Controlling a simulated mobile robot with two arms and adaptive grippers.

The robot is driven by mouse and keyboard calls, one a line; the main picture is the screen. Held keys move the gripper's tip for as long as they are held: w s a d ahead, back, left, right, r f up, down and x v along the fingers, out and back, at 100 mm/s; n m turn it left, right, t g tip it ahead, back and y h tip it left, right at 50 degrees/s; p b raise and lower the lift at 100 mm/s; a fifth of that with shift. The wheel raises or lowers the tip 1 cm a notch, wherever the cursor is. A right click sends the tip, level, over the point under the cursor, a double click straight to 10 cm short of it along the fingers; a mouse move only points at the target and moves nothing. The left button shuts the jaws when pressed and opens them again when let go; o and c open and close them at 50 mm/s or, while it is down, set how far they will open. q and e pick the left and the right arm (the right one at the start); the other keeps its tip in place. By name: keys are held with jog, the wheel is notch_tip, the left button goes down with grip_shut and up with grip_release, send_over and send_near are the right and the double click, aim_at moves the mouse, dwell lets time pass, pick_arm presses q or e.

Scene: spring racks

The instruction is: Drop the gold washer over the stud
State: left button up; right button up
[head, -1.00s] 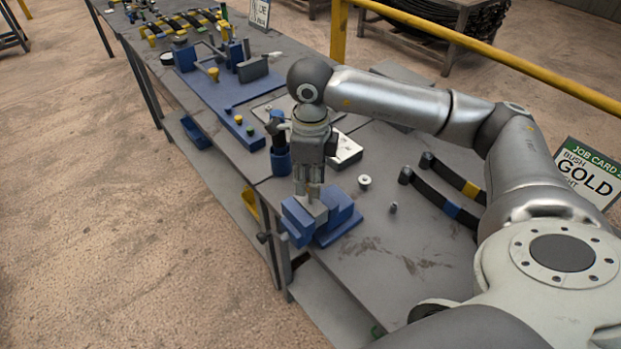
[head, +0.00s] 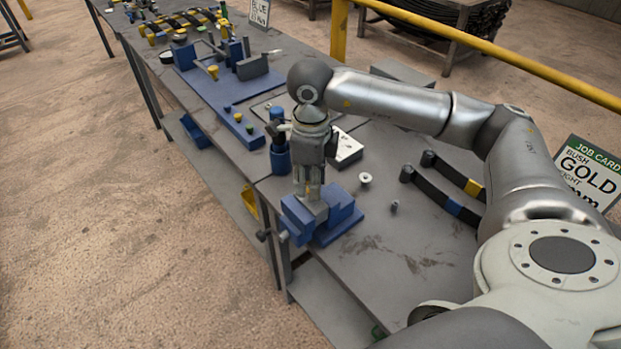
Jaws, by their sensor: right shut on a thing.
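My right gripper (head: 309,190) points down, with its fingers closed over the blue vise (head: 339,222) at the bench's front edge. A small gold bit, which I take for the gold washer (head: 313,189), shows between the fingertips. The fingers hide most of it. A grey block (head: 318,211) sits in the vise jaws, right under the fingertips. I cannot make out the stud; the gripper may hide it. I cannot tell if the washer touches anything below. My left gripper is not in view.
A white flanged part (head: 365,180) and a small grey cylinder (head: 394,207) stand right of the vise. A blue holder (head: 280,158) and a pale plate (head: 347,150) are close behind. The front right bench top is clear.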

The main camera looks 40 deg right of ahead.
jog(key=shift+f+b, duration=0.35)
jog(key=shift+f, duration=0.1)
jog(key=o, duration=0.9)
jog(key=shift+c, duration=0.2)
jog(key=o, duration=0.5)
jog(key=shift+r, duration=0.1)
jog(key=shift+r+p, duration=2)
jog(key=shift+r, duration=1.45)
